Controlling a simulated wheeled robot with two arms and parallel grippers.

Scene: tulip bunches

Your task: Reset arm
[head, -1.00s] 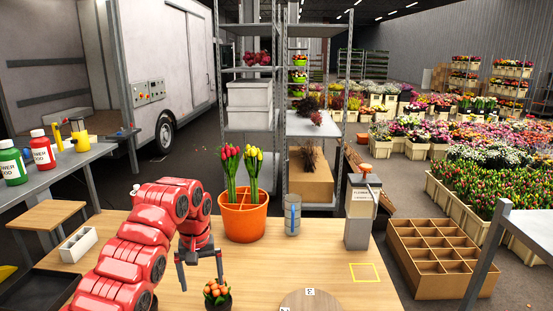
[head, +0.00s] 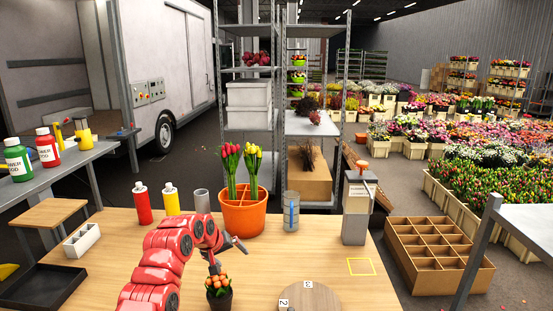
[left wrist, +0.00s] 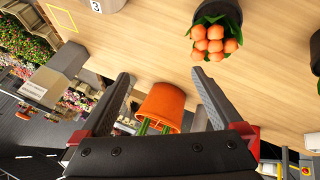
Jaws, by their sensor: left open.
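My left gripper (head: 228,254) is open and empty above the wooden table, just behind the small dark pot of orange flowers (head: 218,283). In the left wrist view its two fingers (left wrist: 163,88) are spread wide with nothing held between them. The orange pot (head: 243,217) with red tulips (head: 231,165) and yellow tulips (head: 252,163) stands upright behind the gripper. That pot (left wrist: 160,105) shows beyond the fingers in the wrist view, apart from them. The orange flowers (left wrist: 212,42) lie to the right there. My right gripper is not in view.
A red bottle (head: 142,203), a yellow bottle (head: 171,200) and a grey cup (head: 202,201) stand left of the orange pot. A glass jar (head: 291,212) and a grey dispenser (head: 357,208) stand to its right. A round board (head: 312,298) lies in front. The table's right part is mostly clear.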

